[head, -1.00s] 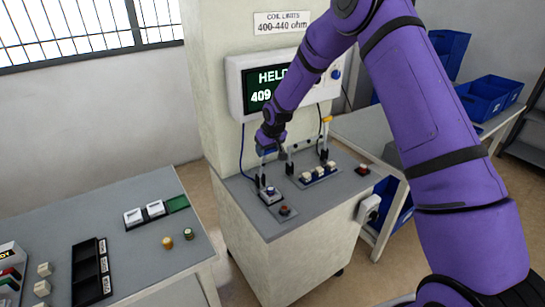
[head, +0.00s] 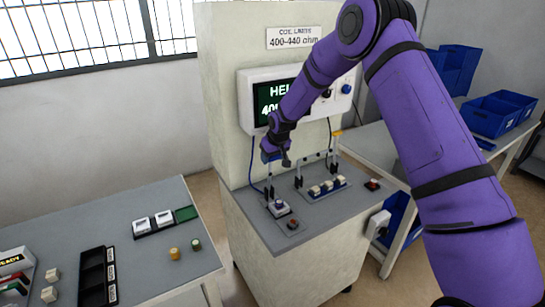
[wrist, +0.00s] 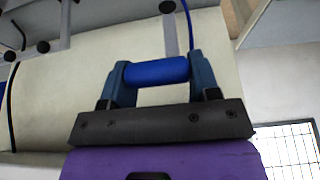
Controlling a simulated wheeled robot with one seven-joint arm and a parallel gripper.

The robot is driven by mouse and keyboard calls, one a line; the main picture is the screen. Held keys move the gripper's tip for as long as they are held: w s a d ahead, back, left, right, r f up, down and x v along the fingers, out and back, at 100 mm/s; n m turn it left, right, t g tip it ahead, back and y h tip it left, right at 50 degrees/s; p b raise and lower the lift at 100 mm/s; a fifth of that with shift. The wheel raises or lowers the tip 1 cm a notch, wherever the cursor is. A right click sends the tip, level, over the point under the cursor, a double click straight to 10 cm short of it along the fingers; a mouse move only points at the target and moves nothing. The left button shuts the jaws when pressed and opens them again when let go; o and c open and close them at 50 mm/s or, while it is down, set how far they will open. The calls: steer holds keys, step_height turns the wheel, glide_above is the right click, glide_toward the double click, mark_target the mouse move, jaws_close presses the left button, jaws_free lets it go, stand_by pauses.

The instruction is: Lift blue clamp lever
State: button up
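The blue clamp lever (wrist: 157,70) shows in the wrist view as a blue cylindrical grip on a flat grey bar. My gripper (wrist: 160,80) has its two dark blue fingers against the ends of this grip, shut on it. In the head view my gripper (head: 274,157) is above the left clamp at the front of the grey cabinet top. There my fingers and wrist largely hide the lever, with a little blue (head: 266,156) showing. A small block with a purplish top (head: 278,206) sits in the fixture below.
A fixture with several pale blocks (head: 328,187) and a yellow-tipped lever (head: 336,133) stand to the right. The display box (head: 247,98) is close behind my gripper. A side table (head: 185,266) with trays is at left. Blue bins (head: 490,117) stand at right.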

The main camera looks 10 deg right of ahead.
steer(key=o, duration=0.3)
steer(key=shift+f, duration=0.3)
steer(key=shift+o, duration=0.5)
steer(key=shift+r, duration=0.25)
steer(key=v, duration=1)
steer(key=shift+r, duration=0.25)
steer(key=shift+s+d+r, duration=0.1)
steer(key=shift+s+d, duration=0.05)
steer(key=shift+s, duration=0.05)
